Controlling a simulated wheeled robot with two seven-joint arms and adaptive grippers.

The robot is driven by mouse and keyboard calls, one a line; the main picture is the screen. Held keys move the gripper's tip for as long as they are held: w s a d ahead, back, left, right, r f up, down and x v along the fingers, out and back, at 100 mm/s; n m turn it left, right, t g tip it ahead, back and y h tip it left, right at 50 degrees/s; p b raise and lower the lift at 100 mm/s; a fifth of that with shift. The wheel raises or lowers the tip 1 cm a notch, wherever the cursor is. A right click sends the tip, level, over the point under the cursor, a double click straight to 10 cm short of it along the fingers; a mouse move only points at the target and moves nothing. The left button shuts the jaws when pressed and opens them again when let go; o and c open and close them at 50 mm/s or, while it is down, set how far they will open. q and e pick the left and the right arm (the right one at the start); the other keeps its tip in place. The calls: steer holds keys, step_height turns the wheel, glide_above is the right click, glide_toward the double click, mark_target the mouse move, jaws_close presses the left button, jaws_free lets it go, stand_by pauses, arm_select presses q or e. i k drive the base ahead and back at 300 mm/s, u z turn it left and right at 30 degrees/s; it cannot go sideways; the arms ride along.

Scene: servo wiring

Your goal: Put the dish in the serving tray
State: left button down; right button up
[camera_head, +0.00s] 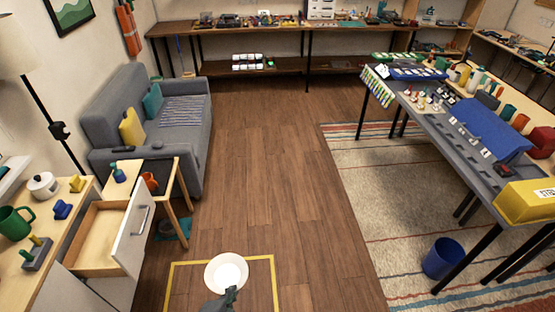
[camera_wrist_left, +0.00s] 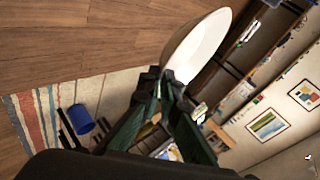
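A round white dish (camera_head: 226,271) is held up at the bottom middle of the head view, over the yellow-marked floor area. My left gripper (camera_head: 230,294) is shut on the dish's near rim. In the left wrist view the dish (camera_wrist_left: 200,45) is pinched at its edge between the dark fingertips of my left gripper (camera_wrist_left: 165,78). My right gripper is in neither view. I cannot make out a serving tray for certain in these frames.
An open drawer (camera_head: 105,232) juts from the cabinet at left. A grey sofa (camera_head: 182,129) stands beyond it. A long grey worktable (camera_head: 475,150) with many items is at right, with a blue bin (camera_head: 443,258) beside its legs. The wooden floor (camera_head: 270,150) between is clear.

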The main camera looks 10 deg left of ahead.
mark_target(156, 171)
steer(key=z, duration=0.05)
steer(key=i, duration=3.5)
steer(key=u, duration=0.3)
steer(key=i, duration=1.65)
steer(key=u, duration=1.2)
steer(key=i, duration=0.95)
steer(key=u, duration=1.7)
steer(key=i, duration=0.85)
steer(key=u, duration=0.55)
